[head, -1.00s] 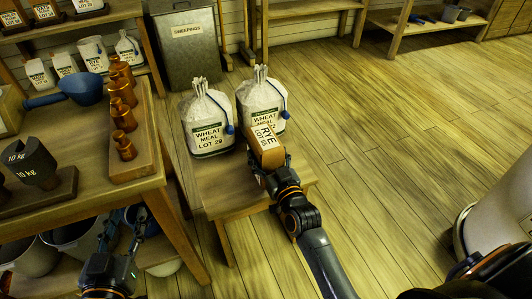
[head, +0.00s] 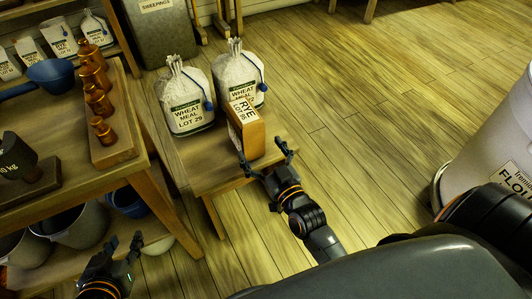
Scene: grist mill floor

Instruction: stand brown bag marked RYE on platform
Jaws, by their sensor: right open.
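The brown bag marked RYE (head: 252,138) is on the low wooden platform (head: 205,180), close to its front right edge. It looks upright, with white label areas on its top and left side. My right gripper (head: 262,161) is open just in front of the bag, its fingers spread to either side of the bag's near lower end and apparently clear of it. The bag's far lower part is hidden. My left gripper (head: 125,243) is open and empty at the lower left, below the workbench.
Two white WHEAT MEAL bags, the left one (head: 186,95) and the right one (head: 239,78), stand behind the RYE bag on the platform. A workbench (head: 70,170) with copper weights (head: 97,100) and a blue scoop (head: 52,74) is at left. Open floor lies right.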

